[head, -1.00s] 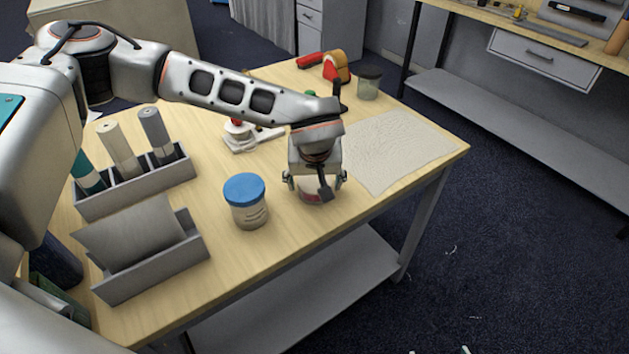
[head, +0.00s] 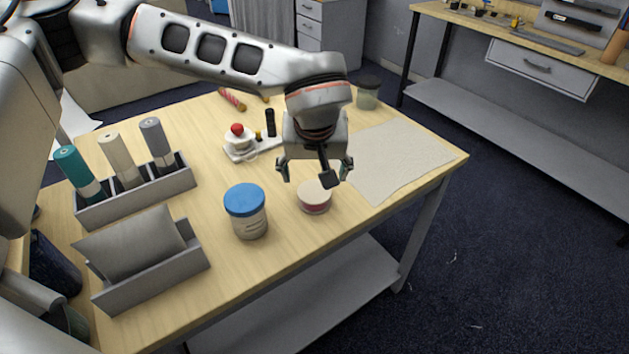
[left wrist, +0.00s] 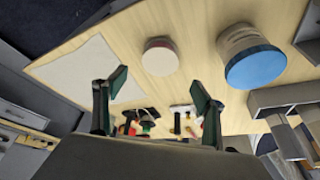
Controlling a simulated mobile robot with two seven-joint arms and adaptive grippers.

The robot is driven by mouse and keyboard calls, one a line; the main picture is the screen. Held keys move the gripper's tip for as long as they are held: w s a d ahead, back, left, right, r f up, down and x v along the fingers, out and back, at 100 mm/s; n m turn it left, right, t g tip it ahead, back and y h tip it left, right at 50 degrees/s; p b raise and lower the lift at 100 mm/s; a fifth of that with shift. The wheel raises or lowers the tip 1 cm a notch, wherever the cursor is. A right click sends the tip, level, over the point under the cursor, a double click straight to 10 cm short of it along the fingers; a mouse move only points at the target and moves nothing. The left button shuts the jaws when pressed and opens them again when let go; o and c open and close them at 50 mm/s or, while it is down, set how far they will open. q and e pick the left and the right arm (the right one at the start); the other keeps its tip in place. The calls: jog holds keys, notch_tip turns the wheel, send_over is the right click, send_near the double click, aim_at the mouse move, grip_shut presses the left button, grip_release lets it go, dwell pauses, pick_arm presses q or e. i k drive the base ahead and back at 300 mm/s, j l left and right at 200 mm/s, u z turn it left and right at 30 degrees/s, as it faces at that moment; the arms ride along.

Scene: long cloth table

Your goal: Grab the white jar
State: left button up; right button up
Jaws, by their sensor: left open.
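A small low jar (head: 314,197) with a white lid and a reddish band stands upright near the table's front edge; it also shows in the left wrist view (left wrist: 160,57). A taller pale jar with a blue lid (head: 246,212) stands to its left, and to its right in the left wrist view (left wrist: 250,55). My left gripper (head: 315,172) hangs above and slightly behind the low jar, with its fingers spread. In the left wrist view, nothing is between its fingers (left wrist: 157,88). My right gripper is in no view.
A grey rack (head: 135,195) with several cylinders and a grey holder (head: 150,280) stand at the left. A small white stand with a red knob (head: 238,139) is behind. A pale cloth (head: 392,158) lies right, with a dark-lidded glass jar (head: 368,93) beyond.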

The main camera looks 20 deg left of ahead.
aim_at(253, 227)
jog(key=k+l, duration=0.2)
jog(key=k, duration=0.3)
jog(key=k+l, duration=0.2)
jog(key=k, duration=0.25)
